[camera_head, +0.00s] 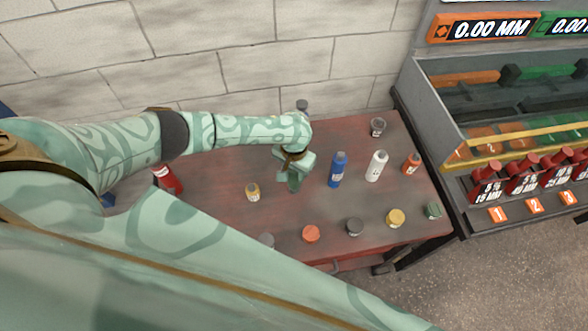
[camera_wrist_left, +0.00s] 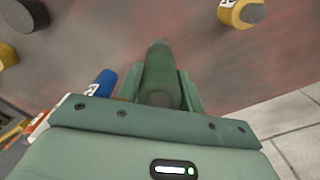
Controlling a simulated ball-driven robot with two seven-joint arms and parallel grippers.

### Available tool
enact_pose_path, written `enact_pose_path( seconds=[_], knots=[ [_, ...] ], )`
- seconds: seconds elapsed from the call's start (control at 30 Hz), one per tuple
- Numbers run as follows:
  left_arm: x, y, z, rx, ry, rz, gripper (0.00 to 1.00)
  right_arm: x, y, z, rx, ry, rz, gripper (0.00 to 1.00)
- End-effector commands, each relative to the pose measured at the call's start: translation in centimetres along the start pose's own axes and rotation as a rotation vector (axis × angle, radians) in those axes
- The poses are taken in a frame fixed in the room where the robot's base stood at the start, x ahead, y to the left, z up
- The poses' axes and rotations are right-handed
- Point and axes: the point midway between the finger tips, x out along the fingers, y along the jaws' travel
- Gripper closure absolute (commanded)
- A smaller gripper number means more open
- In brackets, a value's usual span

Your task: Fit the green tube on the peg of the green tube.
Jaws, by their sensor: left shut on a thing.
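My left gripper (camera_head: 293,174) is above the table and shut on the green tube (camera_wrist_left: 159,78). In the left wrist view the tube lies between the fingers, with its grey end pointing away from the palm. In the head view the tube is hard to tell from the green fingers. A short green piece with a dark top (camera_head: 434,210) stands at the table's right front corner, well to the right of the gripper. I cannot make out a peg there. My right gripper is out of view.
On the table (camera_head: 210,220), a blue bottle (camera_head: 338,169), a white bottle (camera_head: 376,166) and an orange one (camera_head: 412,163) stand right of the gripper. Orange (camera_head: 311,234), dark (camera_head: 355,227) and yellow (camera_head: 396,218) short pieces line the front. A grey rack (camera_head: 425,115) stands at right.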

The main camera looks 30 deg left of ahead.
Motion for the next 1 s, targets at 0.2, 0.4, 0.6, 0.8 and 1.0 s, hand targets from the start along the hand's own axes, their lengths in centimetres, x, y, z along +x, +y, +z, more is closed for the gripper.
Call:
enact_pose_path(
  seconds=[0.2, 0.4, 0.6, 0.8, 1.0],
  knots=[
    [0.0, 0.02, -0.04, 0.0, 0.001, 0.001, 0.96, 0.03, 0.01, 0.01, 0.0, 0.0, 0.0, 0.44],
    [-0.01, 0.02, -0.04, 0.0, 0.001, 0.001, 0.96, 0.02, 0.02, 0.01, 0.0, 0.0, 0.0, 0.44],
    [-0.1, 0.05, -0.02, -0.001, 0.0, 0.001, 0.96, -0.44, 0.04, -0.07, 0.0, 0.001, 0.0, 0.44],
    [-0.03, 0.08, -0.04, 0.0, 0.0, 0.001, 0.96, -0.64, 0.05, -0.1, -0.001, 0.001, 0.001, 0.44],
    [0.02, 0.06, -0.03, 0.0, 0.0, 0.001, 0.96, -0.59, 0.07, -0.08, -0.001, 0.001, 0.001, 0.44]
  ],
)
